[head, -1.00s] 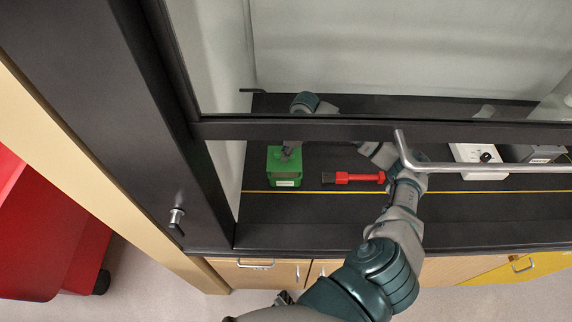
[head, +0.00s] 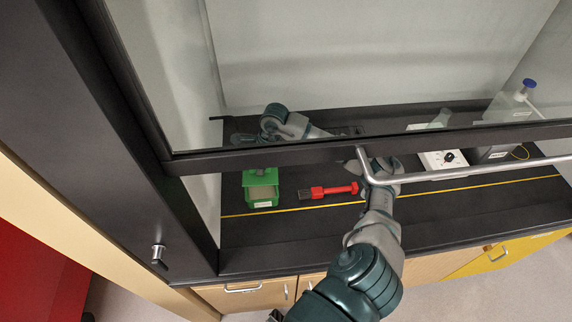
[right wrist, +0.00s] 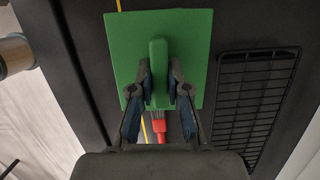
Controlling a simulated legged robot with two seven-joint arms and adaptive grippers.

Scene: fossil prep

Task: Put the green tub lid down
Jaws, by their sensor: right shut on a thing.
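The green tub lid (right wrist: 190,50) is a flat square plate with a raised bar handle. My right gripper (right wrist: 159,85) is shut on that handle in the right wrist view. In the head view the gripper (head: 260,171) is mostly hidden behind the sash frame, and the lid (head: 258,179) shows at the tub's back edge. The green tub (head: 262,203) stands on the black worktop with its top partly uncovered and beige material inside. I cannot tell whether lid and tub touch.
A red brush (head: 330,191) lies right of the tub, its handle (right wrist: 159,129) just beyond the lid. A black wire rack (right wrist: 258,100) lies behind. The glass sash frame (head: 260,154) and handle (head: 470,174) cross above. A white device (head: 443,160) stands further right.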

